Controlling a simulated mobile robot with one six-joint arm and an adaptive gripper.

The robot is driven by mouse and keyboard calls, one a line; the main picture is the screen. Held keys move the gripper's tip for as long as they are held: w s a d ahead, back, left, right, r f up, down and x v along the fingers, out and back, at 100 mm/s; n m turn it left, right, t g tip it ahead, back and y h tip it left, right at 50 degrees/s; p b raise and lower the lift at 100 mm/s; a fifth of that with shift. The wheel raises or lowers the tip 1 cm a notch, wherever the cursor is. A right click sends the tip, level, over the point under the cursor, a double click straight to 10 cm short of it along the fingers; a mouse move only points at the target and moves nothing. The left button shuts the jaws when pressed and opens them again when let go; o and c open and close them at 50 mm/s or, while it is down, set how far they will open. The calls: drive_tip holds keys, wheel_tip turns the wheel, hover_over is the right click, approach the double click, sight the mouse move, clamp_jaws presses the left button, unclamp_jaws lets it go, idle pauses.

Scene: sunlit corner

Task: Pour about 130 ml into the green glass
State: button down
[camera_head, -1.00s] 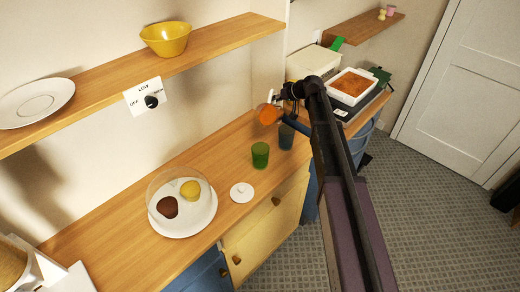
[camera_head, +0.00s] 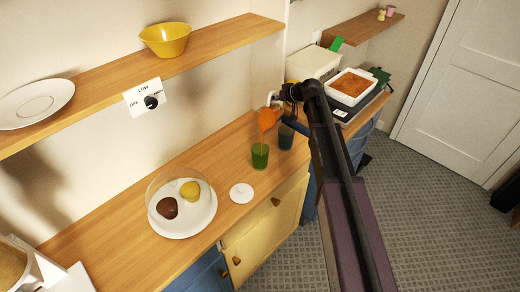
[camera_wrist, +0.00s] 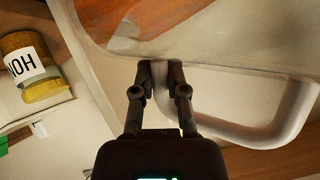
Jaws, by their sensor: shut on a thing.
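My gripper (camera_head: 284,94) is shut on the handle (camera_wrist: 262,135) of a clear jug. The jug (camera_head: 268,114) holds orange liquid and is tilted above the green glass. A thin orange stream (camera_head: 263,136) runs from the jug down into the mouth of the green glass (camera_head: 260,158), which stands upright on the wooden counter. The level inside the green glass cannot be made out. In the wrist view the jug's clear wall (camera_wrist: 205,30) fills the top, and the fingers (camera_wrist: 161,80) close on its handle.
A dark blue glass (camera_head: 286,137) stands just right of the green glass. A white disc (camera_head: 241,193) and a plate (camera_head: 207,222) with two foods under a clear dome lie nearer. A labelled honey jar (camera_wrist: 30,68) shows in the wrist view. The shelf (camera_head: 210,45) runs above.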

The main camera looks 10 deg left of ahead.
drive_tip(key=shift+s+a+f+n+t+b, duration=0.1)
drive_tip(key=shift+s+f+n+t+b, duration=0.3)
drive_tip(key=shift+t+b, duration=0.3)
idle(2.3)
drive_tip(key=shift+s, duration=0.15)
drive_tip(key=shift+w+r, duration=0.15)
drive_tip(key=shift+w, duration=0.1)
drive_tip(key=shift+w+r+m+g+p, duration=0.45)
drive_tip(key=shift+g+p, duration=0.25)
drive_tip(key=shift+p, duration=0.3)
drive_tip(key=shift+w+f+m+g, duration=0.25)
drive_tip(key=shift+f+m+g, duration=0.15)
drive_tip(key=shift+g, duration=0.2)
drive_tip(key=shift+s, duration=0.1)
